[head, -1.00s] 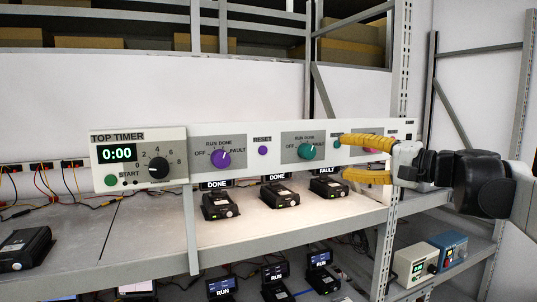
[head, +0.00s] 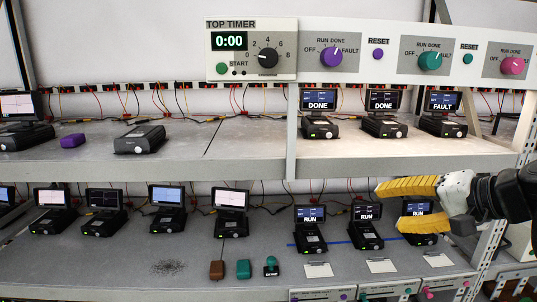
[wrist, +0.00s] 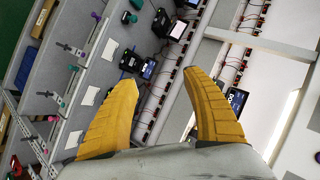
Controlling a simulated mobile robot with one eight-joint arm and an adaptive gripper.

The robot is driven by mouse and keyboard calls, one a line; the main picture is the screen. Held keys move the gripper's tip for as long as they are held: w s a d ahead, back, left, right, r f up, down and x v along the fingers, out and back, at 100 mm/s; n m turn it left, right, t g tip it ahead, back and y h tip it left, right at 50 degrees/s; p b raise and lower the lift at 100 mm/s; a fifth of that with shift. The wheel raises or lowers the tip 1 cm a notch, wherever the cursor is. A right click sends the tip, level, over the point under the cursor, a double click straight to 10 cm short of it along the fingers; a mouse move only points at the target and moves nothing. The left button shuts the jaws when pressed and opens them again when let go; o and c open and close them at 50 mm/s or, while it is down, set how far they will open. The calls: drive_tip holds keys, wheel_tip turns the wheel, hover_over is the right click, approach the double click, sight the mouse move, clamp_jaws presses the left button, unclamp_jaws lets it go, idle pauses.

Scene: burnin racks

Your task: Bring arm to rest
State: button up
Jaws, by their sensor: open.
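My gripper (head: 425,205) is at the right in the head view, in front of the lower shelf, with its two yellow fingers pointing left. The fingers are spread apart and hold nothing. I cannot tell from these views whether a finger touches anything.
The top timer (head: 267,55) reads 0:00 beside a panel of knobs (head: 400,55). The upper shelf (head: 170,162) bears devices marked DONE and FAULT. The lower shelf (head: 120,262) bears several devices, white cards and a teal stamp (head: 271,265). A rack upright (head: 524,130) stands at right.

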drive_tip(key=s+a+f+n+g+h+b, duration=0.1)
drive_tip(key=s+f+b, duration=0.3)
drive_tip(key=f, duration=0.9)
drive_tip(key=s+a+f+n+g+h+b, duration=0.1)
drive_tip(key=s+a+f+n+h+b, duration=0.2)
drive_tip(key=f+b, duration=0.5)
drive_tip(key=s+a+f+n+h+b, duration=0.2)
drive_tip(key=s+f+b, duration=0.4)
drive_tip(key=f, duration=1.3)
drive_tip(key=shift+a+n+g+b, duration=0.35)
drive_tip(key=shift+a+n+g, duration=0.1)
drive_tip(key=shift+n, duration=0.35)
